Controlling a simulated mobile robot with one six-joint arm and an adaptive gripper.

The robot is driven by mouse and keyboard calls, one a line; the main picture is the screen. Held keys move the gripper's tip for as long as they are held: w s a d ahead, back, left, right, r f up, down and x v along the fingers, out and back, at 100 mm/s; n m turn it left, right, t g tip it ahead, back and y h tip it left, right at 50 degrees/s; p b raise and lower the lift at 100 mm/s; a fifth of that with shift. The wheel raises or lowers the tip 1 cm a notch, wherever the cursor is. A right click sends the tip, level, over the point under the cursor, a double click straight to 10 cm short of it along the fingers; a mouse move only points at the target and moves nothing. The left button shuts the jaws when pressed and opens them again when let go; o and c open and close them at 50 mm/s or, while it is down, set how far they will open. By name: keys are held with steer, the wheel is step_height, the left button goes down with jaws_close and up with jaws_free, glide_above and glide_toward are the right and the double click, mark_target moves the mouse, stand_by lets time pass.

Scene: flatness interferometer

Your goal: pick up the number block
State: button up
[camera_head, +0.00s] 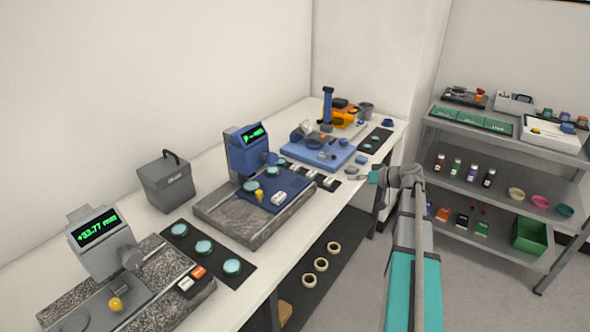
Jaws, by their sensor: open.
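My gripper (362,177) is open, at the end of my arm over the front edge of the long white bench. It looks empty, though its fingers are small here. Several small whitish blocks (325,181) lie in a row on a dark strip on the bench, just left of my gripper and apart from it. Another white block (285,199) sits on the blue plate of the middle instrument (248,152). A white and an orange block (198,272) lie on the front-left granite base. Any numbers are too small to read, so I cannot tell which is the number block.
A grey instrument (103,237) reads about +33.77 mm. A grey box (166,182) stands at the wall. A blue fixture (318,152) stands beyond the block row. Teal discs (204,247) lie on a dark mat. A loaded metal shelf (490,140) stands right; open floor lies between.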

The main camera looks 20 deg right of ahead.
steer(key=m, duration=0.2)
steer(key=w+a+m, duration=0.1)
steer(key=m, duration=0.1)
steer(key=shift+w, duration=0.15)
steer(key=m, duration=0.2)
steer(key=w+m, duration=0.1)
steer(key=m, duration=0.1)
steer(key=shift+w+a, duration=0.1)
steer(key=shift+a, duration=0.3)
steer(key=m, duration=0.2)
steer(key=w+m, duration=0.1)
steer(key=m, duration=0.1)
steer(key=shift+a, duration=0.4)
steer(key=m, duration=0.2)
steer(key=w+a+m, duration=0.1)
steer(key=m, duration=0.1)
steer(key=shift+w, duration=0.1)
steer(key=m, duration=0.2)
steer(key=w+a+m, duration=0.1)
steer(key=shift+w+m, duration=0.1)
steer(key=shift+m, duration=0.3)
steer(key=m, duration=0.2)
steer(key=w+a+m, duration=0.1)
steer(key=m, duration=0.3)
steer(key=w+a+m, duration=0.1)
steer(key=m, duration=0.1)
steer(key=w+m, duration=0.1)
steer(key=m, duration=0.1)
steer(key=shift+a+m, duration=0.3)
steer(key=shift+m, duration=0.1)
